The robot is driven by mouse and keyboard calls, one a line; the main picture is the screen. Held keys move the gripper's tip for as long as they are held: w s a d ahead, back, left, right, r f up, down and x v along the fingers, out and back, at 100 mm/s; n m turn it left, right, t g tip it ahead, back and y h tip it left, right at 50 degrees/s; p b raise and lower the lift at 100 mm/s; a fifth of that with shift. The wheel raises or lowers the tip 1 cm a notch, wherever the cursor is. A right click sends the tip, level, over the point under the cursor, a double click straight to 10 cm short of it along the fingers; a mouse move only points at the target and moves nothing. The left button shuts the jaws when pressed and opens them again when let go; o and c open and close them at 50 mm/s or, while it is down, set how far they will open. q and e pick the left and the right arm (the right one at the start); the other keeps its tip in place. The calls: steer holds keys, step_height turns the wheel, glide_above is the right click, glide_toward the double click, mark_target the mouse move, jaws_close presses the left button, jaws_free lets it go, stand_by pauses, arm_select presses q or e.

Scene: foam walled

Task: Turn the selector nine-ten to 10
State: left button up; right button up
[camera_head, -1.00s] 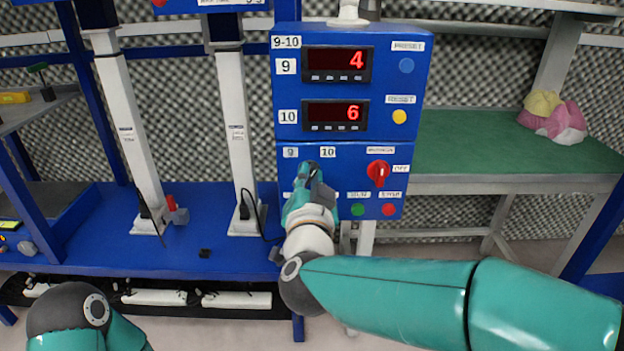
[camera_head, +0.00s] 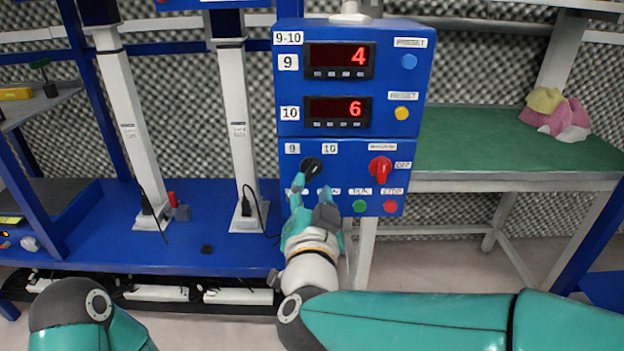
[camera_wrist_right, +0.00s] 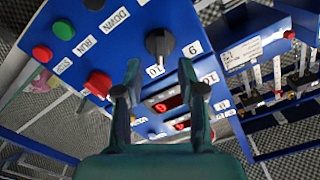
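The selector nine-ten is a black round knob (camera_head: 312,167) on the blue control box (camera_head: 345,150), below the labels 9 (camera_head: 292,148) and 10 (camera_head: 330,148). It also shows in the right wrist view (camera_wrist_right: 158,43), with its grip bar near the 10 label (camera_wrist_right: 155,70); in the head view I cannot tell where it points. My right gripper (camera_head: 312,198) is just below the knob, apart from it. In the right wrist view its fingers (camera_wrist_right: 160,78) are spread with nothing between them. My left arm shows at bottom left; its gripper is out of frame.
A red rotary switch (camera_head: 381,168) sits right of the selector, with a green button (camera_head: 360,206) and a red button (camera_head: 390,206) below. Two displays read 4 (camera_head: 340,60) and 6 (camera_head: 338,111). A green-topped table (camera_head: 480,150) stands at right.

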steer(key=s, duration=0.6)
steer(key=shift+s, duration=0.3)
